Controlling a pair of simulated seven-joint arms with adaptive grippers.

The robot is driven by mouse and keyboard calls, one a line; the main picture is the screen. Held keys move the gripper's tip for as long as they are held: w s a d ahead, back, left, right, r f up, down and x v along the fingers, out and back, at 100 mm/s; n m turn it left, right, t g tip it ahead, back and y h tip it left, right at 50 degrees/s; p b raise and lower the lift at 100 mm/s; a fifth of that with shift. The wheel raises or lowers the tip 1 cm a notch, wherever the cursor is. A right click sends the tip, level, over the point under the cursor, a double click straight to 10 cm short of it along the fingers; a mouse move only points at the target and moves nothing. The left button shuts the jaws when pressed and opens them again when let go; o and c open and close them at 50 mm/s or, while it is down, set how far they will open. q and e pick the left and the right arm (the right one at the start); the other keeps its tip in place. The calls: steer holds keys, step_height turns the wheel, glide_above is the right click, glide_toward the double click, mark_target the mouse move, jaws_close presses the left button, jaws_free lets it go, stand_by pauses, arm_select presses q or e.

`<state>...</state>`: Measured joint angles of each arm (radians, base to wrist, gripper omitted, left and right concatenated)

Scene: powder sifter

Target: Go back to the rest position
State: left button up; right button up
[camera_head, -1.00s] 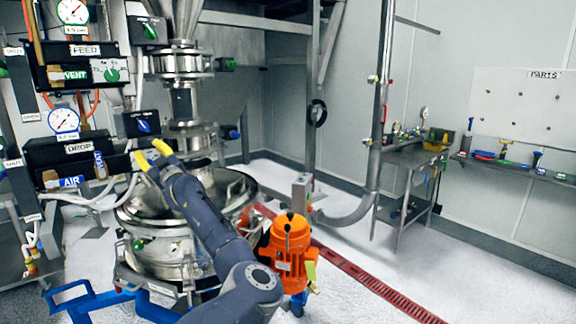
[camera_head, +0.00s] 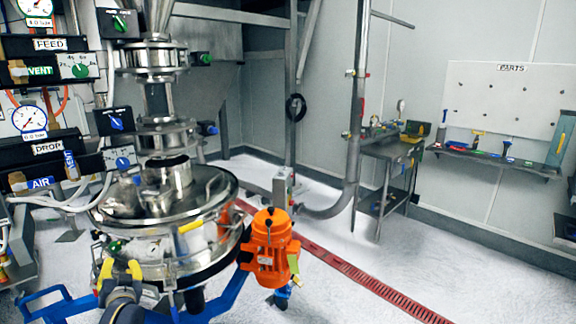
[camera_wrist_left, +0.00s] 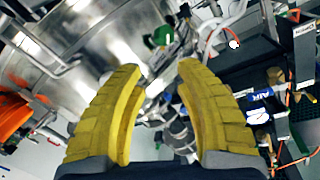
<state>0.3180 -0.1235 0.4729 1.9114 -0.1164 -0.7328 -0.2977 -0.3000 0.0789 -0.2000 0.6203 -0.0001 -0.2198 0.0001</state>
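My left gripper (camera_head: 120,269) has yellow fingers and shows low at the left of the head view, in front of the sifter (camera_head: 165,225). The sifter is a round, shiny steel body on a blue frame. In the left wrist view my left gripper (camera_wrist_left: 163,75) has its two fingers apart with nothing between them. The sifter's steel body (camera_wrist_left: 110,35) shows beyond the fingers there, apart from them as far as I can tell. My right gripper is not in view.
An orange motor (camera_head: 270,245) stands at the sifter's right side. Black control boxes with gauges (camera_head: 30,118) are at the left. A steel table (camera_head: 390,155) and a parts board (camera_head: 505,100) are at the back right. The floor at the right is clear, with a red grate (camera_head: 360,277).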

arm_select(q)
steer(key=s+d+f+m+g+h, duration=0.25)
steer(key=s+d+f, duration=0.25)
steer(key=s+f, duration=0.3)
steer(key=s+d+f+m+g+h, duration=0.1)
steer(key=s+d+f+m, duration=0.2)
steer(key=s+d+f, duration=0.5)
steer(key=s+d+f+m+g+h, duration=0.1)
steer(key=s+d+f+g, duration=0.1)
steer(key=s, duration=0.8)
steer(key=s+d+f+m+g+h, duration=0.1)
steer(key=s+d+f+m+g, duration=0.1)
steer(key=s, duration=0.9)
steer(key=s+d+f+g+h, duration=0.1)
steer(key=d+f, duration=0.2)
steer(key=f, duration=1.3)
steer(key=s+d+f+g+h, duration=0.1)
steer(key=s+d+f+h, duration=0.15)
steer(key=f, duration=1.25)
steer(key=s+f+n+g, duration=0.3)
steer(key=s+f, duration=1.8)
steer(key=shift+d+n+h, duration=0.3)
steer(key=shift+n, duration=0.05)
